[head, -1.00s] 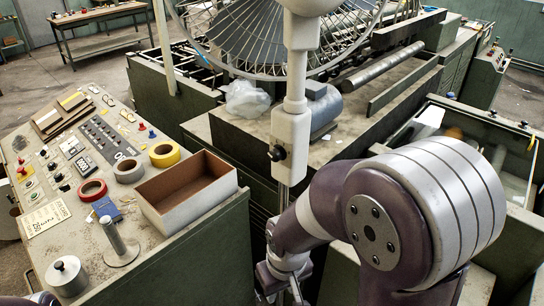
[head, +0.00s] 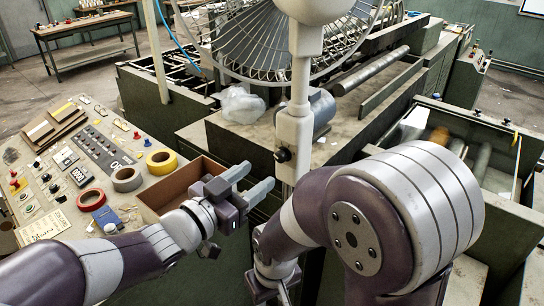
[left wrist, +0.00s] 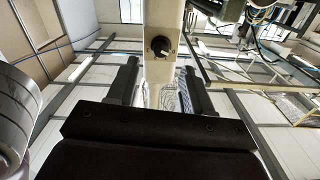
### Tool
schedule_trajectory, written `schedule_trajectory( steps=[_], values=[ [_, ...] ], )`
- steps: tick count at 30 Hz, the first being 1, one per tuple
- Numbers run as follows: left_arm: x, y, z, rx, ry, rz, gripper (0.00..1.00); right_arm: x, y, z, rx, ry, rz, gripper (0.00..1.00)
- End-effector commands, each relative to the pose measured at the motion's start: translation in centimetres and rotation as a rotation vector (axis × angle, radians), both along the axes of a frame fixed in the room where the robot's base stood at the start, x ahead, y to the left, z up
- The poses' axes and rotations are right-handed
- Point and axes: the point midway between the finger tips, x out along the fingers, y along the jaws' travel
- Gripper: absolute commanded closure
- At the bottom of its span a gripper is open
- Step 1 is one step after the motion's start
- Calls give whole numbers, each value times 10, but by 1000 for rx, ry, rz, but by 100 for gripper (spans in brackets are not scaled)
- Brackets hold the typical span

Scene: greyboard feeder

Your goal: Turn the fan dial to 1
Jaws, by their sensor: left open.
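The fan is a large wire cage (head: 262,38) on a white stand pole (head: 294,135). The fan dial is a small black knob (head: 282,154) on the pole; the left wrist view shows it (left wrist: 160,47) near the top centre, facing the camera. My left gripper (head: 258,176) is open and empty, a little left of and lower than the dial in the head view. In the left wrist view its two fingers (left wrist: 161,88) stand apart on either side of the pole, below the dial. My right arm's wrist end (head: 275,280) is low, near the pole; its fingers cannot be made out.
A console (head: 135,210) at left carries tape rolls (head: 161,161), switches and an open box (head: 185,183), which my left arm partly covers. A grey motor (head: 320,108) and a clear plastic bag (head: 242,104) lie behind the pole. My right arm fills the lower right.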

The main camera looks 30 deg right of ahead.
Motion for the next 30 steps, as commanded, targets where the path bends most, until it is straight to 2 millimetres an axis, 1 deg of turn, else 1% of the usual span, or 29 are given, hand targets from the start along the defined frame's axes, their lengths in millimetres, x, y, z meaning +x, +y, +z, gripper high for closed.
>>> schedule_trajectory(
  steps=[1,3,6,9,13,20,21,23,24,25,30],
  values=[
    [5,-12,5,2,3,-2,49,0,0,11,0,0,0,60],
    [12,-28,5,2,2,-1,49,0,0,18,0,0,0,60],
    [19,-45,3,2,2,0,49,0,0,24,0,0,0,60],
    [24,-55,2,3,1,2,49,0,0,27,0,0,0,60],
    [26,-61,1,1,-1,3,49,0,0,28,0,0,0,60],
    [27,-61,0,2,0,3,49,0,0,27,0,0,0,60],
    [27,-61,0,2,0,3,62,0,0,27,0,0,0,60],
    [27,-61,0,2,0,3,82,0,0,27,0,0,0,60],
    [27,-61,0,2,0,3,95,0,0,27,0,0,0,60],
    [27,-61,0,2,0,3,100,0,0,27,0,0,0,60],
    [27,-61,-1,3,-3,3,100,0,0,26,0,0,0,60]
  ],
)
